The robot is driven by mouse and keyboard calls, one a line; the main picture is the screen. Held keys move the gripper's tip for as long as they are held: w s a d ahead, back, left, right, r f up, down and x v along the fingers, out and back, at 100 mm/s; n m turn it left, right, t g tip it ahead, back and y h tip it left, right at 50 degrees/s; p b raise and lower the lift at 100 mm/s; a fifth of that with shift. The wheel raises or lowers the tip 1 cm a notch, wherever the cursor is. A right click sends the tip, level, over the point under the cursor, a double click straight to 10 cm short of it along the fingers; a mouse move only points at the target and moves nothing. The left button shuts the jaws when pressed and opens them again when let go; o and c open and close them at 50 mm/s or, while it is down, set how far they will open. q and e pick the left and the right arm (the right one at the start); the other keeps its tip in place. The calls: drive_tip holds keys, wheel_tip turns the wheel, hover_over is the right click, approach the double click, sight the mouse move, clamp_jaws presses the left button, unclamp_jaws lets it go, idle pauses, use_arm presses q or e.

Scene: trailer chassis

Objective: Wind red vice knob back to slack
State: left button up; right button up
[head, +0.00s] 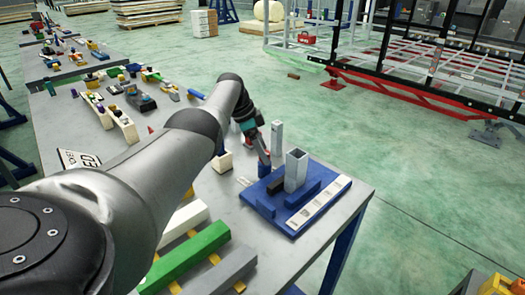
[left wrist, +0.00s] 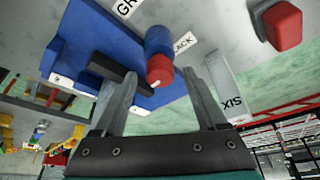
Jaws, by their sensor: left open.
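The red vice knob (left wrist: 160,70) sits on the end of a blue cylinder (left wrist: 158,40) and has a small white mark on its rim. In the left wrist view it lies between the tips of my open left gripper (left wrist: 163,76), with gaps on both sides. A label reading "ACK" (left wrist: 183,42) is partly hidden beside the cylinder. In the head view my left gripper (head: 262,150) points down at the left back corner of the blue vice base (head: 270,212). The knob is not clearly visible there. My right gripper is not in view.
A grey square post (head: 296,170) stands on the vice base, and another grey post (head: 277,136) stands behind it. A red block (left wrist: 283,26) is at the upper right of the wrist view. Green (head: 190,252) and white bars lie near my arm. The table's right edge is close.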

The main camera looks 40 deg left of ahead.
use_arm(q)
drive_tip(key=shift+c, duration=0.3)
clamp_jaws()
drive_tip(key=shift+r, duration=0.1)
